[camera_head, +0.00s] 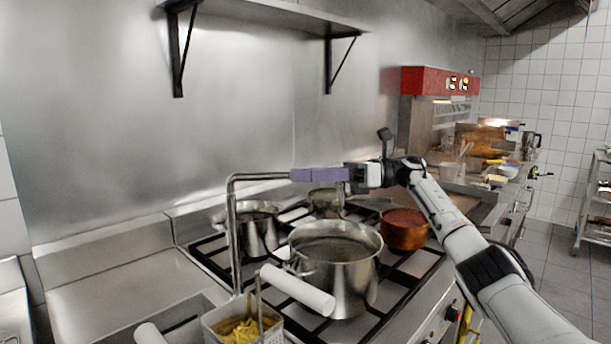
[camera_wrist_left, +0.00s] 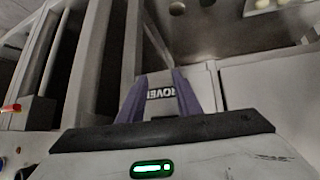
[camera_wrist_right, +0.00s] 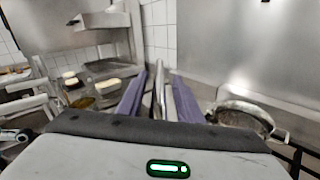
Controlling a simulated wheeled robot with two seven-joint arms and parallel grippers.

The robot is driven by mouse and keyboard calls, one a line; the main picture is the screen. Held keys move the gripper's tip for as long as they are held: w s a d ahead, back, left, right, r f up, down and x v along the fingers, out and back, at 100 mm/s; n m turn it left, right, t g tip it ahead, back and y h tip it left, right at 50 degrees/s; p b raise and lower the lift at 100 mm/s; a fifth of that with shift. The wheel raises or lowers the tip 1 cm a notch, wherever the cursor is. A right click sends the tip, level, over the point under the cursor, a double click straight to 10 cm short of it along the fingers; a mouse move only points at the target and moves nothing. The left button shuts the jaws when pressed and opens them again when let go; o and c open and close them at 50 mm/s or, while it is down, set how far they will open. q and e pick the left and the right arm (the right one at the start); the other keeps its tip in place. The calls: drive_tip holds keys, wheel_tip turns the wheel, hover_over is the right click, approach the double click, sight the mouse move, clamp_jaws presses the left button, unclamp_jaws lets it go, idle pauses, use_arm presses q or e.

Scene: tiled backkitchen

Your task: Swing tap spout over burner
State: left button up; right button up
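The tap spout (camera_head: 260,177) is a thin metal pipe that rises at the left of the stove and bends right at the top. My right gripper (camera_head: 300,174), with purple fingers, is at the spout's free end. The black burner grates (camera_head: 215,262) lie below. A big steel pot (camera_head: 350,290) stands on them, below the spout's level. My left gripper (camera_wrist_left: 160,80) is open and empty in the left wrist view.
A steel pot (camera_head: 262,238), a smaller pan (camera_head: 325,205) and a copper pot (camera_head: 404,236) also stand on the stove. A basket of fries (camera_head: 212,330) is at the front. A wall shelf (camera_head: 270,15) hangs above. Air above the pots is mostly free.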

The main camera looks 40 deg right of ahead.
drive_tip(key=shift+d, duration=0.1)
drive_tip(key=v, duration=0.8)
drive_tip(key=shift+s+d+r, duration=0.15)
drive_tip(key=shift+r, duration=0.05)
drive_tip(key=shift+v, duration=0.9)
drive_tip(key=shift+f, duration=0.2)
drive_tip(key=x, duration=1)
drive_tip(key=shift+a, duration=0.2)
